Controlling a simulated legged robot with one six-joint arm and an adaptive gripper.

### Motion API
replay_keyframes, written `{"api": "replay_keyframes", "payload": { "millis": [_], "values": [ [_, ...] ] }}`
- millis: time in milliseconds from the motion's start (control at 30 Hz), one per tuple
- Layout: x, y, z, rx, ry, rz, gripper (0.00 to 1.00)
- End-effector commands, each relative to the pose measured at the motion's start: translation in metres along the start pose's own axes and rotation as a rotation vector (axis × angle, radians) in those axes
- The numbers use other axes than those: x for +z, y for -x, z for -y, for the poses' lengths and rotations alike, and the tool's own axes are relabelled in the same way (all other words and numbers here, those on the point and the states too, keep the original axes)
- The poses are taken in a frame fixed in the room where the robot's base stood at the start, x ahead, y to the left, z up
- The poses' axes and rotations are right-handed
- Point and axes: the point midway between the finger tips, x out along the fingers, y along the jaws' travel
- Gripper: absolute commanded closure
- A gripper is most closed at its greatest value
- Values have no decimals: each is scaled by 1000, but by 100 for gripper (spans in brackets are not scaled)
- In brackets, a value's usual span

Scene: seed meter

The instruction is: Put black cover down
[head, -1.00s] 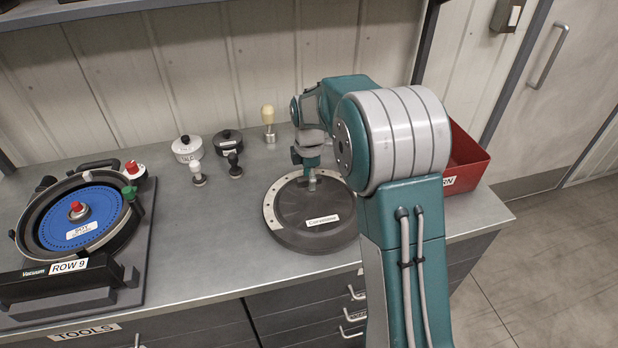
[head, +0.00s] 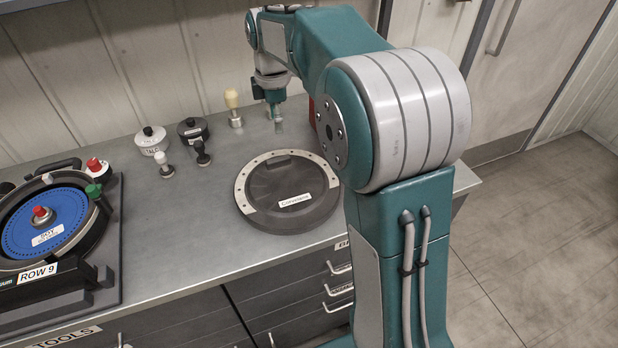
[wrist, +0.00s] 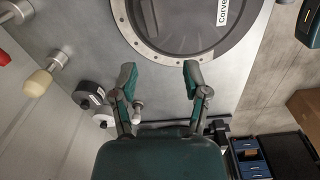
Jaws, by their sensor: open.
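The black cover (head: 270,178) is a round dark disc with a white label. It lies flat on a round base with a pale dotted rim on the grey counter. It also shows in the wrist view (wrist: 180,22), cut off at the top edge. My gripper (head: 276,118) is behind the cover, clear of it, and raised over the counter. In the wrist view the two fingers of my gripper (wrist: 158,78) are spread apart with nothing between them.
A blue disc (head: 70,212) sits in a round black unit at the left. A white pot (head: 152,141), a black pot (head: 193,131), small knobbed tools and a cream-handled tool (head: 232,98) stand near the wall. The counter's middle is clear.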

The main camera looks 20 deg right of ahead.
Motion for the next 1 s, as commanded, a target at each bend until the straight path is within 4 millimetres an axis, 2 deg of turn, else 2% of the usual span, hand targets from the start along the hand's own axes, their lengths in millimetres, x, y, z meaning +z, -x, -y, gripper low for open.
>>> {"api": "replay_keyframes", "payload": {
  "millis": [33,200,500,733,1000],
  "values": [
    [1,10,12,20,-49,-3,40],
    [4,30,45,78,-231,-19,40],
    [10,51,109,171,-547,-72,40],
    [16,55,158,233,-787,-135,40],
    [22,47,214,292,-1066,-232,40]
  ]
}}
